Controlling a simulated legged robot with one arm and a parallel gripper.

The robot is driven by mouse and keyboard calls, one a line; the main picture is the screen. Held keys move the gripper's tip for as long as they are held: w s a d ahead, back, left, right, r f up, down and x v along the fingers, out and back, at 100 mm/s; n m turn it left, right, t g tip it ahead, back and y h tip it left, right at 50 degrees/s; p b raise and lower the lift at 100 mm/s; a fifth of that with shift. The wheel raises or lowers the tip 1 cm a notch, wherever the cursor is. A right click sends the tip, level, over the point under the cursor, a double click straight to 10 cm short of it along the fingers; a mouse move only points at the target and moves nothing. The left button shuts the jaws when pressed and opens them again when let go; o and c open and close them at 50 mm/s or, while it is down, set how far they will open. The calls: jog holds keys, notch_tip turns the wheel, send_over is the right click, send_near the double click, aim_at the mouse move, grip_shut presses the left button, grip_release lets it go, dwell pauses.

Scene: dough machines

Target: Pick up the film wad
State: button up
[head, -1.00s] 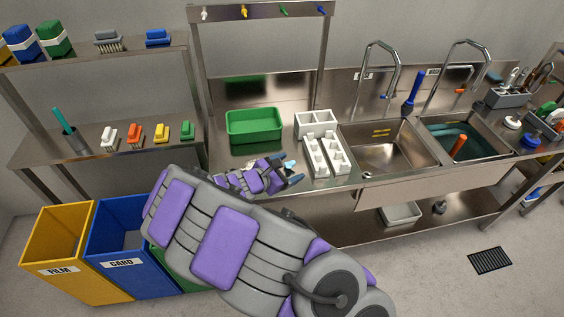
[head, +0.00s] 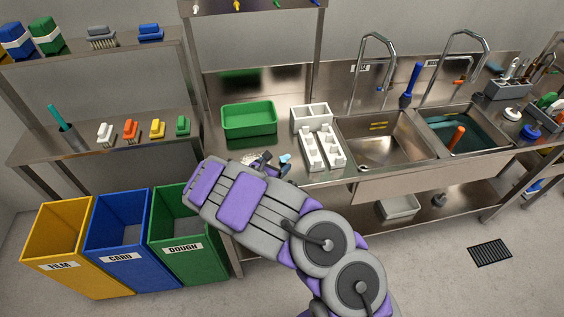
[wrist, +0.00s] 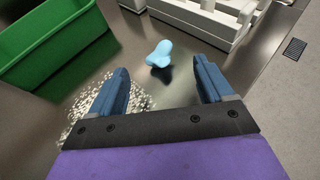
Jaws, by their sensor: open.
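A small light-blue lobed piece, which looks like the film wad (wrist: 159,54), lies on the steel counter. In the wrist view it is just beyond my fingertips, near the middle between them. It also shows in the head view (head: 285,158), small, at the end of my arm. My gripper (wrist: 163,80) is open, its two dark blue fingers apart with nothing held between them. In the head view my gripper (head: 272,162) is partly hidden by my arm, over the counter's front part.
A patch of white speckled bits (wrist: 135,98) lies under my fingers. A green tub (wrist: 45,40) stands left and a white divided rack (wrist: 205,20) beyond. Film (head: 60,265), card (head: 132,260) and dough (head: 184,250) bins stand on the floor at left.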

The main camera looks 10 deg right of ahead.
aim_at(279, 159)
jog(key=shift+w+d+f, duration=0.2)
jog(key=shift+w+d, duration=0.15)
jog(key=shift+d, duration=0.15)
jog(key=shift+w+d+f, duration=0.15)
jog(key=shift+w+d, duration=0.15)
jog(key=shift+d, duration=0.15)
jog(key=shift+w+a+f, duration=0.15)
jog(key=shift+w, duration=0.25)
jog(key=shift+w+d+f+b, duration=0.15)
jog(key=shift+w+f+b, duration=0.25)
jog(key=shift+w, duration=0.2)
jog(key=shift+w+d+f+b, duration=0.1)
jog(key=shift+w+f+b, duration=0.25)
jog(key=shift+w, duration=0.2)
jog(key=shift+w+d, duration=0.3)
jog(key=shift+d, duration=1.2)
jog(key=shift+c, duration=0.6)
jog(key=shift+a, duration=1.15)
jog(key=c, duration=0.6)
jog(key=shift+d, duration=0.4)
jog(key=c, duration=0.3)
jog(key=shift+d, duration=0.45)
jog(key=shift+c, duration=0.2)
